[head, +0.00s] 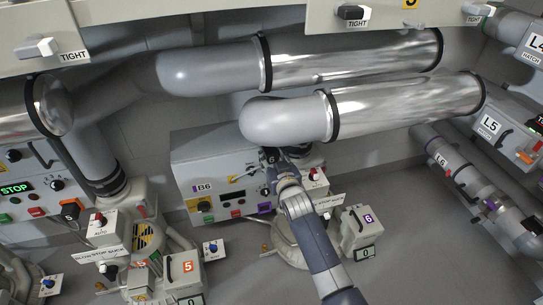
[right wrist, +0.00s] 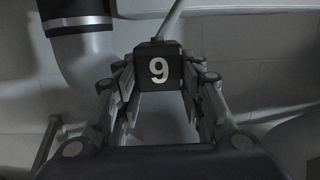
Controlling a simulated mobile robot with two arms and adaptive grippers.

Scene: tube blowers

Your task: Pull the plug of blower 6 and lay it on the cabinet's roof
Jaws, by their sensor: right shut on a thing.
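The plug of blower 6 is a small black block marked 6 (head: 271,157), in front of the upper right part of the grey cabinet labelled B6 (head: 222,160). My right gripper (head: 277,162) is shut on it. In the right wrist view the plug (right wrist: 159,71) sits between the fingers of my gripper (right wrist: 158,84), its digit upside down so that it reads like 9. A cord rises from its top. I cannot tell whether the plug is still in its socket. The cabinet's roof (head: 205,138) is bare on its left part. My left gripper is not in view.
A large silver pipe (head: 400,103) passes just above the cabinet's right end. Control boxes with knobs, one marked 6 (head: 356,228), stand at the lower right. A black plug marked 5 (head: 70,210) is at the left, by blower 5.

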